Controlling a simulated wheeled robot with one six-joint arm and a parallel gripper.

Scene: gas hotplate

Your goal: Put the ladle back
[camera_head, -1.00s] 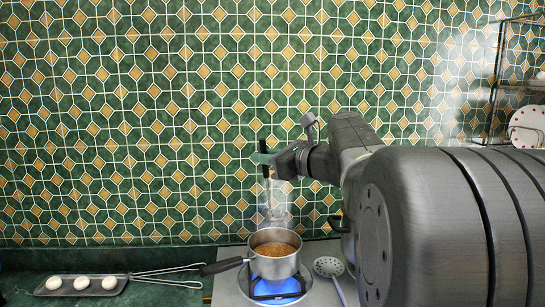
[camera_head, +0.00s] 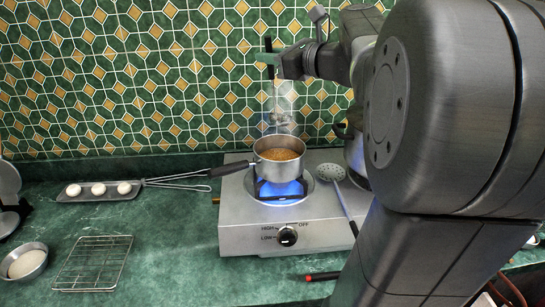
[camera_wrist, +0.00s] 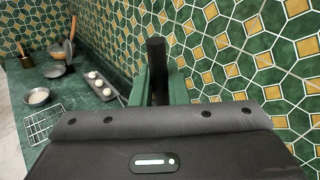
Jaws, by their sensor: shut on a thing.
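My gripper (camera_head: 269,58) is shut on the black handle of the ladle (camera_head: 269,45). The ladle hangs upright, its thin shaft running down behind the pot's far rim, where its lower end is faint and hard to make out. In the wrist view, the dark handle (camera_wrist: 157,65) stands between my green fingers. The steel pot (camera_head: 262,162), with brown contents, sits over a lit blue flame on the gas hotplate (camera_head: 245,235). The gripper is above and behind the pot.
A slotted skimmer (camera_head: 331,172) lies on the hotplate's right side. The egg tray (camera_head: 72,198), a wire utensil (camera_head: 185,179), a wire rack (camera_head: 95,262) and a small bowl (camera_head: 40,262) are on the left counter. A tiled wall (camera_head: 130,80) stands close behind.

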